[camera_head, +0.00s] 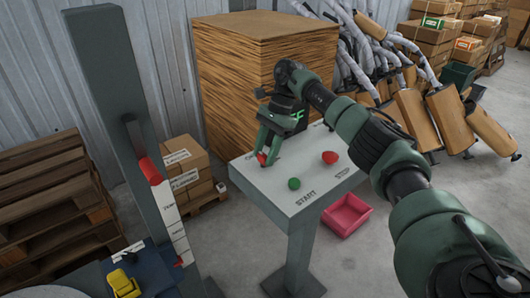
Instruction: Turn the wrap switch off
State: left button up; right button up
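A pale control panel on a grey pedestal (240,171) stands in the middle. It bears a green button (294,184) by the word START and a red button (330,157) by the word STOP. A small red switch (262,159) sits near the panel's far left edge, with a label beside it mostly hidden. I cannot read whether it is the wrap switch, nor its setting. My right gripper (266,156) points down at this red switch, its fingertips at or around it. Whether the fingers grip it is unclear. My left gripper is out of view.
A tall brown stack (265,55) stands right behind the panel. A grey-green post (105,80) with a red part stands at left. Wooden pallets (50,205), cardboard boxes (183,165) and a pink bin (346,215) are around. Mufflers (448,115) are piled at right.

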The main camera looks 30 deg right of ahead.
jog(key=shift+o, duration=1.2)
jog(key=v, duration=0.7)
jog(key=shift+d+r+b, duration=0.2)
jog(key=shift+r+b, duration=0.15)
jog(key=shift+b, duration=0.1)
